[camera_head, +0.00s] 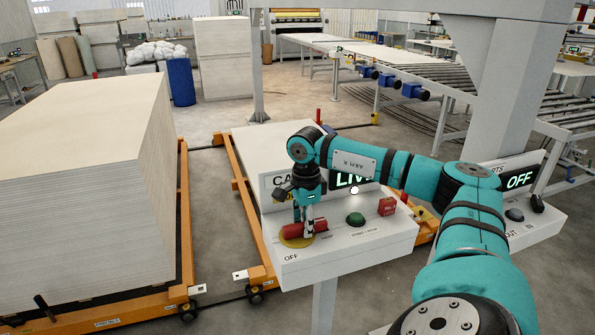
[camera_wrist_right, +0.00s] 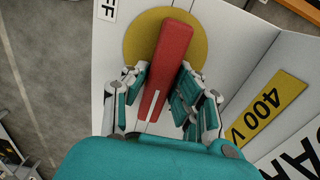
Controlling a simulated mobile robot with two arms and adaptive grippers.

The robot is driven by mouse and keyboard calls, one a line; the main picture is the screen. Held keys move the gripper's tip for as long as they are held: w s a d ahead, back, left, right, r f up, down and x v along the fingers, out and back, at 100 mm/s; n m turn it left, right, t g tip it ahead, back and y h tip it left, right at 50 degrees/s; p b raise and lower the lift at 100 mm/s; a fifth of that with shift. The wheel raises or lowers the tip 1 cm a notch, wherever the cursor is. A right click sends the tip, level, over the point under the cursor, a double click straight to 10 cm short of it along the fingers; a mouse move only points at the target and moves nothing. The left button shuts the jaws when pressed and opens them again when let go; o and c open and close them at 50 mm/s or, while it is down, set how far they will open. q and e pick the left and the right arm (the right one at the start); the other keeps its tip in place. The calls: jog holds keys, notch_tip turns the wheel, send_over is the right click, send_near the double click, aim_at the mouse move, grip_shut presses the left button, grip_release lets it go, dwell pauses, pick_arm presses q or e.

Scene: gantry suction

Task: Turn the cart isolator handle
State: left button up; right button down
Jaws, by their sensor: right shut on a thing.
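The cart isolator handle is a red bar on a yellow disc (camera_head: 290,243) on the white control panel (camera_head: 345,252). In the right wrist view the red handle (camera_wrist_right: 172,60) lies across the yellow disc (camera_wrist_right: 135,35), with a white line on its near end. My right gripper (camera_head: 309,232) points down onto the handle, one finger on each side, and is shut on it. Its fingers (camera_wrist_right: 163,90) also show in the wrist view. An OFF label (camera_head: 291,257) is at the disc's near left. The display behind reads LIV, its right part hidden by my arm. My left gripper is not in view.
A green button (camera_head: 355,219) and a red block (camera_head: 387,206) sit to the right on the panel. A second panel with an OFF display (camera_head: 519,179) stands at the right. A tall board stack (camera_head: 85,190) on an orange cart (camera_head: 184,220) is at the left.

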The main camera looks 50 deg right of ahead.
jog(key=shift+r, duration=0.1)
dwell(0.3)
jog(key=c, duration=1.1)
grip_release()
notch_tip(320, 180, up, 12)
jog(key=shift+f, duration=0.1)
